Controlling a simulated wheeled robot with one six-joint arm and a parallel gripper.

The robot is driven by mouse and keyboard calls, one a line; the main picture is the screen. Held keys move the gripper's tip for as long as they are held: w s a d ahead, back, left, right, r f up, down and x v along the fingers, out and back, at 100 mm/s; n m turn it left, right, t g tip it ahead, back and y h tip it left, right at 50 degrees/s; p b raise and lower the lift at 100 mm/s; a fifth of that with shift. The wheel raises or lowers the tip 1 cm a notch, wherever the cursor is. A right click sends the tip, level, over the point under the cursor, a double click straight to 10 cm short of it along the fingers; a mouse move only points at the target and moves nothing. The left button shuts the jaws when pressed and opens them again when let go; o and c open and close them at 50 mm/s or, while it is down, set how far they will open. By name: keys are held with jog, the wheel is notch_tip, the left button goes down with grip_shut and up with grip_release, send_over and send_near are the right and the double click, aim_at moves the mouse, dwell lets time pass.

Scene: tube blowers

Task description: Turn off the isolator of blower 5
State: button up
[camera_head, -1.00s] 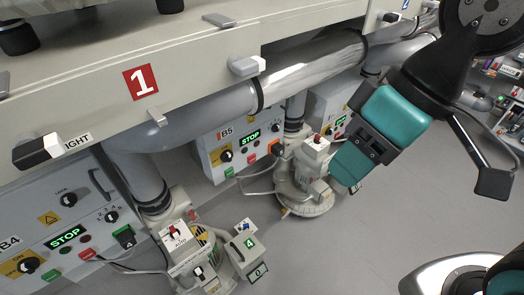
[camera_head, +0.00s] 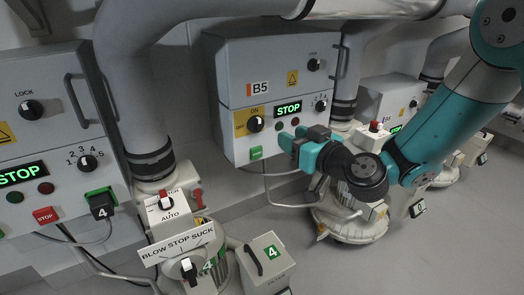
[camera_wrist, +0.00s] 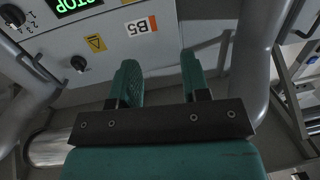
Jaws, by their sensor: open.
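The B5 panel (camera_head: 285,70) stands in the middle of the head view. Its isolator (camera_head: 255,124) is a black round knob on a yellow plate marked ON and OFF, at the panel's lower left. The knob's light pointer looks upright, toward ON. My gripper (camera_head: 292,147) is in front of the panel's lower right, to the right of the isolator and apart from it. In the wrist view the gripper (camera_wrist: 160,62) is open and empty, with the upside-down B5 label (camera_wrist: 140,27) beyond it. The isolator is outside the wrist view.
A green STOP display (camera_head: 288,108) and a numbered selector (camera_head: 321,105) are beside the isolator. A green button (camera_head: 256,153) is below it. The B4 panel (camera_head: 40,130) and a valve unit (camera_head: 178,235) stand at the left. A large pipe (camera_head: 135,90) rises between the panels.

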notch_tip(320, 180, down, 4)
jog(key=w+d+t+h+b, duration=0.1)
jog(key=w, duration=0.1)
jog(key=m+p, duration=0.1)
jog(key=p, duration=0.4)
send_near(260, 119)
jog(key=shift+t, duration=0.3)
jog(key=x, duration=0.8)
jog(key=shift+s+a+f, duration=0.1)
jog(key=shift+a+f, duration=0.05)
jog(key=shift+f, duration=0.2)
jog(key=shift+w+a+r, duration=0.1)
jog(key=shift+w+a, duration=0.2)
jog(key=shift+w, duration=0.2)
grip_shut()
